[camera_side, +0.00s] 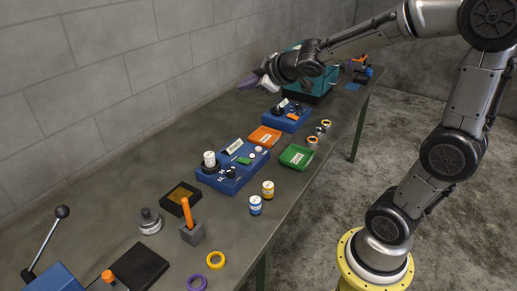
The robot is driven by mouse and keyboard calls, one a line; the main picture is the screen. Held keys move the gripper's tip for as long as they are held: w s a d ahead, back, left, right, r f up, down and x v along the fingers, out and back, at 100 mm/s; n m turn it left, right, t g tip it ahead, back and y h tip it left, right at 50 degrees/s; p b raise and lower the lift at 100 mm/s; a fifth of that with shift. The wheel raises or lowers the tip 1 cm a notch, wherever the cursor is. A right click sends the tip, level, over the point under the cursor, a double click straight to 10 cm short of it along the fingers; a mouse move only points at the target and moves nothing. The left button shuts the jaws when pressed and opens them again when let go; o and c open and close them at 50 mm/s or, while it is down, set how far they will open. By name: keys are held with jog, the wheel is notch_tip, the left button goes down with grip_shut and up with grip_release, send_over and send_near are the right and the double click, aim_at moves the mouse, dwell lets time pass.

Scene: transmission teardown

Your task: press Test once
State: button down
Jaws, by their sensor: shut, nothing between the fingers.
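My gripper (247,82) reaches in from the right and hangs over the far part of the bench, left of a teal machine (325,80). Its tip looks purple and white, and its fingers are shut and empty. My wrist hides part of the teal machine. I cannot make out a button marked Test; labels are too small to read. A blue unit (285,122) with dark knobs and a white label sits below and right of the gripper. A larger blue unit (212,181) with a white cylinder and dark knobs sits nearer. The gripper appears apart from both units.
An orange tray (264,137) and a green tray (297,157) lie mid-bench. Two small cans (255,206) stand near the front edge. Nearer are a grey block with an orange handle (188,213), rings (215,260) and a lever (47,242). A block wall closes the left side.

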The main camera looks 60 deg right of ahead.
jog(key=w+d+f+n+g, duration=0.1)
jog(key=w+d+f, duration=0.4)
jog(key=f, duration=0.4)
jog(key=m+g, duration=0.1)
jog(key=g, duration=0.1)
send_over(259, 149)
notch_tip(259, 149, down, 6)
jog(key=shift+s+d, duration=0.15)
jog(key=shift+s, duration=0.25)
jog(key=shift+f, duration=0.1)
jog(key=shift+f, duration=4.35)
jog(key=shift+f, duration=0.1)
jog(key=shift+f, duration=0.3)
